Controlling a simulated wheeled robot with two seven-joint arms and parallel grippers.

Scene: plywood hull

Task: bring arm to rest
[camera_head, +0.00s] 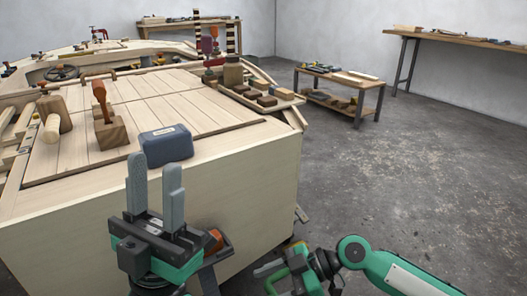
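My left gripper (155,187) is at the lower left of the head view, in front of the hull's near wall. Its two grey fingers point up and stand apart with nothing between them. My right arm comes in from the lower right, green and black. Its gripper (275,272) is low at the bottom edge, to the right of the left one. Its fingers are partly hidden and cut off, so I cannot tell whether it is open. Neither gripper visibly holds anything.
The plywood hull (232,192) fills the left. On its deck are a blue-grey box (166,145), a wooden block with an orange-handled tool (110,132), a mallet (53,120) and a tray of blocks (285,97). A low bench (352,82) stands beyond. The floor (400,165) at right is clear.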

